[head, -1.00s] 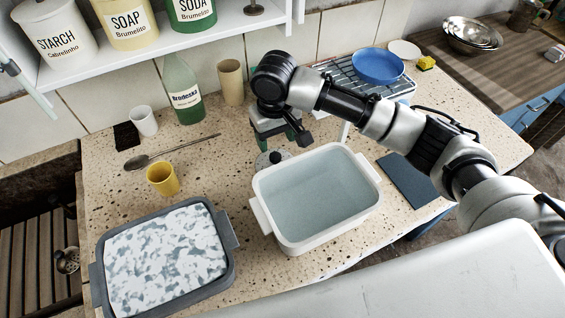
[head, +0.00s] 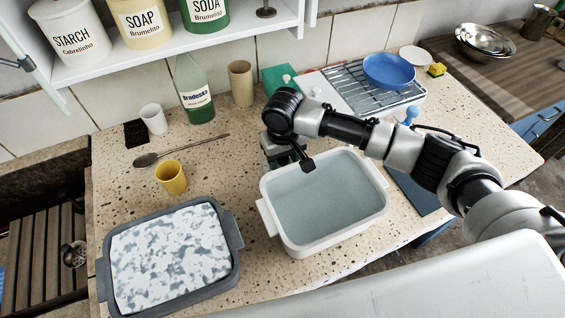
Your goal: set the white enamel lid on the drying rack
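My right gripper (head: 286,158) points down just behind the white basin (head: 325,198). Its arm comes in from the right, across the counter behind the basin. The enamel lid cannot be made out now; the spot where a pale lid with a dark knob showed earlier is covered by my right gripper. Whether the fingers are open or shut on it is hidden. The wire drying rack (head: 345,84) stands at the back right, with a blue bowl (head: 388,70) on its right part. The left part of the rack looks free. My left gripper is not in view.
A grey tub with a mottled white top (head: 170,257) is at front left. A green box (head: 279,78) is left of the rack.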

